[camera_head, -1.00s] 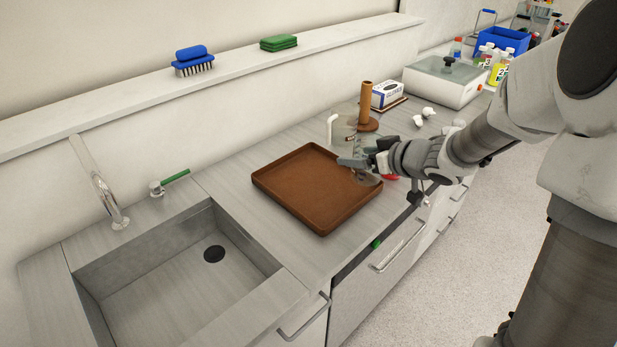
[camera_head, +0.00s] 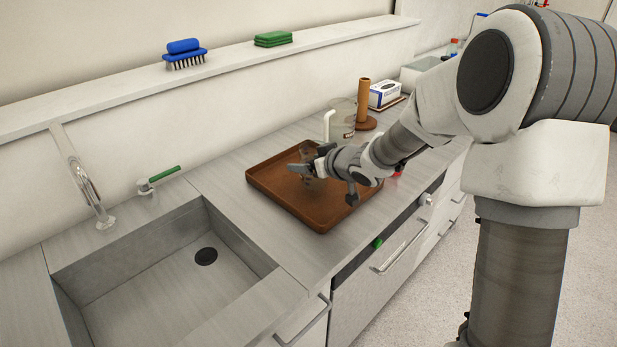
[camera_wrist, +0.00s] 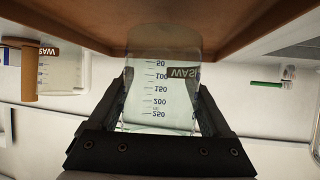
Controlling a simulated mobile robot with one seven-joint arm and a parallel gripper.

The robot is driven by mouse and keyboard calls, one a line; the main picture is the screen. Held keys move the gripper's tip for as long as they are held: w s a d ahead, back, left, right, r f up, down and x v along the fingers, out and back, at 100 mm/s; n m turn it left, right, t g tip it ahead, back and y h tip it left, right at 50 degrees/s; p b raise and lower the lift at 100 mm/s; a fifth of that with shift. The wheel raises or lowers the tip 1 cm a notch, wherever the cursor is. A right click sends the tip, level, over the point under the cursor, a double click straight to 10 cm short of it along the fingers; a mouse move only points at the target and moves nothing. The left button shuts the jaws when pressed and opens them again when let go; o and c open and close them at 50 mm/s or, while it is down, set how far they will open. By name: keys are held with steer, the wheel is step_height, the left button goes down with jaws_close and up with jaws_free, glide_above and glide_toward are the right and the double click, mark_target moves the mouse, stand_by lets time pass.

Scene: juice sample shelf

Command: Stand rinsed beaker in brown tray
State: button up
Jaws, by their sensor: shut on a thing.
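My gripper (camera_head: 306,168) is shut on a clear glass beaker (camera_wrist: 160,88) with a graduated scale and a dark label, partly legible as "WAS". The beaker appears upside down in the wrist view, between the two dark fingers. In the head view, it is small and partly hidden by my gripper, over the middle of the brown tray (camera_head: 272,178). The tray lies flat on the counter to the right of the sink. Its brown surface also shows at the top of the wrist view (camera_wrist: 245,25), close to the beaker's base. I cannot tell whether the base touches it.
A sink (camera_head: 150,285) is left of the tray. Behind the tray stand a clear glass vessel (camera_head: 344,115), a brown upright holder (camera_head: 364,100) and a glove box (camera_head: 384,94). A blue brush (camera_head: 185,54) and green pads (camera_head: 273,39) lie on the wall shelf.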

steer(key=shift+f+b, duration=0.45)
steer(key=shift+f, duration=1.1)
steer(key=shift+f, duration=0.1)
steer(key=o, duration=1.5)
steer(key=shift+o, duration=0.2)
